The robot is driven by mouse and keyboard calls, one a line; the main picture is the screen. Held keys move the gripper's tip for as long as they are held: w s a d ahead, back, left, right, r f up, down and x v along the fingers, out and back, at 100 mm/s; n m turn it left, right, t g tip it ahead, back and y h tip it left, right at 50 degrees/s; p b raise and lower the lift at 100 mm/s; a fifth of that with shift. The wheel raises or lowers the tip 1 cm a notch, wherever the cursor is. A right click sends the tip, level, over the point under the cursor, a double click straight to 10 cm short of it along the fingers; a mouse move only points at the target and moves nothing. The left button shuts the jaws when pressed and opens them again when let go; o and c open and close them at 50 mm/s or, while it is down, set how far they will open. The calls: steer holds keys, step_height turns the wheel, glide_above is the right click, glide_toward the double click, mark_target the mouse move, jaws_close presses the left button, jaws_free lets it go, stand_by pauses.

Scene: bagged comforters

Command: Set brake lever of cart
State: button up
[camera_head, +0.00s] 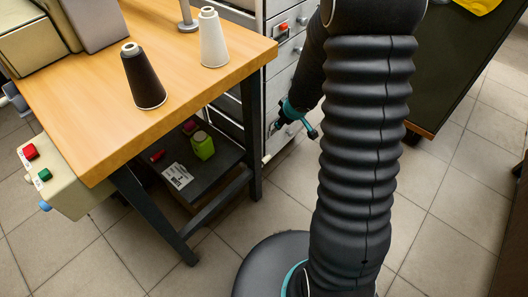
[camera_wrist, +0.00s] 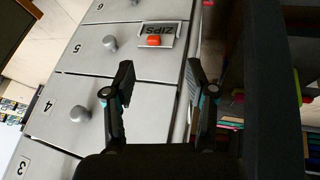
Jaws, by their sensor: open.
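I cannot make out a brake lever or say for sure which piece of furniture is the cart. A pale drawer cabinet (camera_head: 284,80) stands behind the wooden table. Its numbered drawer fronts (camera_wrist: 82,60) fill the left of the wrist view, turned sideways, with round grey knobs. One drawer has a ZIPS label and an orange-red piece (camera_wrist: 154,41). My gripper (camera_head: 273,128) hangs low near the cabinet's front, partly behind my own arm. In the wrist view my gripper (camera_wrist: 158,80) has its two fingers apart with nothing between them.
A wooden table (camera_head: 110,110) at left carries a black cone (camera_head: 143,80) and a white cone (camera_head: 213,40). Its low dark shelf (camera_head: 215,165) holds a green container (camera_head: 202,145). A dark cabinet (camera_head: 450,65) stands at right. Tiled floor (camera_head: 440,190) lies open between.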

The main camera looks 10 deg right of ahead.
mark_target(266, 158)
steer(key=a+f+y+b, duration=0.1)
steer(key=a+f+b, duration=0.1)
steer(key=f, duration=0.5)
steer(key=w+a+f+n+g+y+b, duration=0.1)
steer(key=a+f+b, duration=0.1)
steer(key=f, duration=0.6)
steer(key=a+f+g+b, duration=0.1)
steer(key=a+f+b, duration=0.1)
steer(key=f, duration=0.6)
steer(key=shift+w+a+y+b, duration=0.2)
steer(key=shift+w+y+b, duration=0.2)
steer(key=shift+b, duration=0.4)
jaws_close()
